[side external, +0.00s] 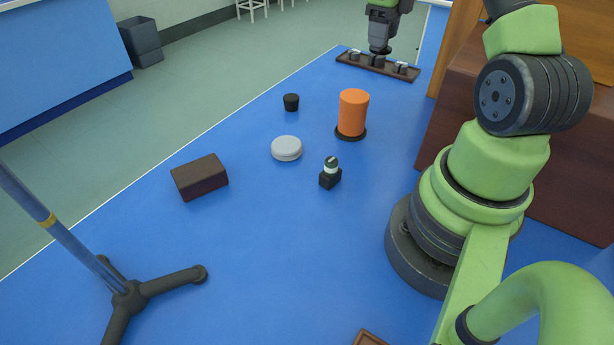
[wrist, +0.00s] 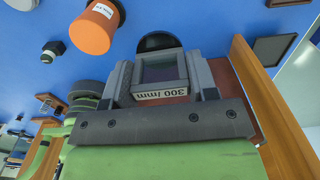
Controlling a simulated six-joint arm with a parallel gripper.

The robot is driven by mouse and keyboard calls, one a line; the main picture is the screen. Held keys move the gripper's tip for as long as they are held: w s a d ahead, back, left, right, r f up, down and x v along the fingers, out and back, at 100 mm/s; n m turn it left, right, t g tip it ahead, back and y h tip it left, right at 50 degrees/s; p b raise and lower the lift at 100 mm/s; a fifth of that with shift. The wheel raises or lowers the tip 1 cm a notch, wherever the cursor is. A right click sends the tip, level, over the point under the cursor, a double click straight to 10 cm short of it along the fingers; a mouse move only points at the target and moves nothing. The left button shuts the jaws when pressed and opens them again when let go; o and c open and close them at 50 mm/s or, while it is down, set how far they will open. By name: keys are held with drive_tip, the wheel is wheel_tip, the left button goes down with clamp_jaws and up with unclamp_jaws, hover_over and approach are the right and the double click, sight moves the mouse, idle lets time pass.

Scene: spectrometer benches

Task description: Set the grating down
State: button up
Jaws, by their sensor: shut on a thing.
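My gripper (wrist: 162,78) is shut on the grating (wrist: 160,70), a grey-framed block with a dark square window and a label reading "300 l/mm". It sits upright between the two grey jaws in the wrist view. In the side external view my gripper (side external: 378,52) is at the far end of the bench, over the middle of a long dark brown rack (side external: 350,63). Small grey-and-dark blocks stand at the rack's left (side external: 355,56) and right (side external: 400,68). The grating's underside is hidden, so I cannot tell whether it touches the rack.
An orange cylinder (side external: 353,110) on a dark base stands nearer the camera. A black cup (side external: 291,102), a white round puck (side external: 286,148), a small black mount (side external: 330,177) and a brown box (side external: 200,178) are spread over the blue top. A wooden cabinet (side external: 450,110) borders the right.

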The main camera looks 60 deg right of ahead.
drive_tip(key=w+a+n, duration=0.5)
drive_tip(key=a, duration=0.7)
drive_tip(key=s+a+n, duration=0.5)
drive_tip(key=a+n, duration=0.2)
drive_tip(key=a, duration=0.5)
drive_tip(key=s+a+n, duration=0.5)
drive_tip(key=a+n, duration=0.1)
drive_tip(key=a, duration=0.7)
drive_tip(key=shift+d+f, duration=0.2)
drive_tip(key=shift+f, duration=7.4)
drive_tip(key=shift+f, duration=0.15)
drive_tip(key=o, duration=0.9)
drive_tip(key=shift+o, duration=0.2)
